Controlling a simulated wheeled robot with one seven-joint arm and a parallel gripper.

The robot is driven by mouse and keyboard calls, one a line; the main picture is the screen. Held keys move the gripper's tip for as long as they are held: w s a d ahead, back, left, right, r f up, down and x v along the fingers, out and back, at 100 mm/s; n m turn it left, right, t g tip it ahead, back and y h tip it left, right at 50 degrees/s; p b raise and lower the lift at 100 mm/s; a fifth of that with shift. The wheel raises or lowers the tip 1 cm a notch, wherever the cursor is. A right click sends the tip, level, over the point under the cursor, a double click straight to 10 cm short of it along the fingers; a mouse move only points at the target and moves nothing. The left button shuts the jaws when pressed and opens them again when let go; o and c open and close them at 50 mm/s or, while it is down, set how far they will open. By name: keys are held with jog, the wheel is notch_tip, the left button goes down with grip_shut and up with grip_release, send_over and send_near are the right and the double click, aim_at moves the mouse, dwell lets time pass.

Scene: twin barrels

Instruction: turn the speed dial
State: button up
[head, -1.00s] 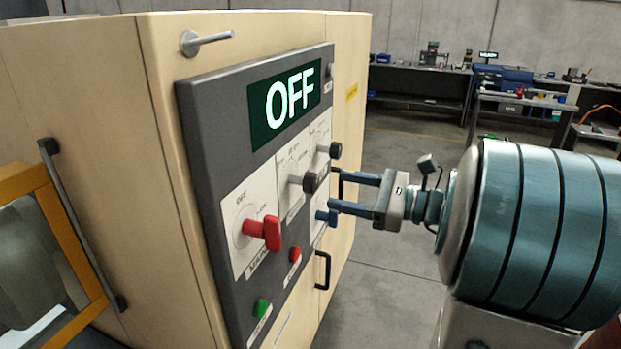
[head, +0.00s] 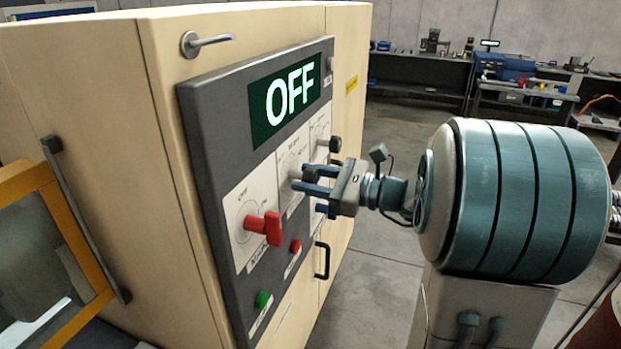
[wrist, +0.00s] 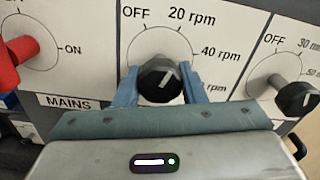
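The speed dial is a white plate (wrist: 215,33) marked OFF, 20 rpm and 40 rpm, with a black knob (wrist: 161,79) at its centre in the wrist view. The white mark on the knob's face points up and slightly right. My gripper (head: 299,178) is at the panel in the head view. Its two blue fingers are spread, one on each side of the knob, with the knob between them. They look apart from it, though close contact is hard to judge. In the head view the fingers partly hide the knob.
The display (head: 290,95) reads OFF. Red (head: 295,247) and green (head: 263,299) buttons sit below. Open floor lies right of the cabinet.

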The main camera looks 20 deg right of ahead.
jog(key=shift+f+b, duration=0.15)
jog(key=shift+b, duration=0.45)
jog(key=shift+f+n+b, duration=0.15)
jog(key=shift+n+b, duration=0.65)
jog(key=shift+b, duration=0.25)
jog(key=n+b, duration=0.3)
jog(key=b, duration=0.3)
jog(key=shift+f, duration=0.1)
jog(key=n+b, duration=0.1)
jog(key=b, duration=0.1)
jog(key=n+b, duration=0.3)
jog(key=b, duration=0.1)
jog(key=shift+d+r, duration=0.1)
jog(key=shift+r, duration=0.15)
jog(key=shift+r+n+b, duration=0.15)
jog(key=shift+n+b, duration=0.45)
jog(key=shift+b, duration=0.15)
jog(key=shift+r, duration=0.1)
jog(key=o, duration=1)
jog(key=b+v, duration=0.1)
jog(key=v, duration=1.2)
jog(key=shift+s+d, duration=0.2)
jog(key=shift+d, duration=0.15)
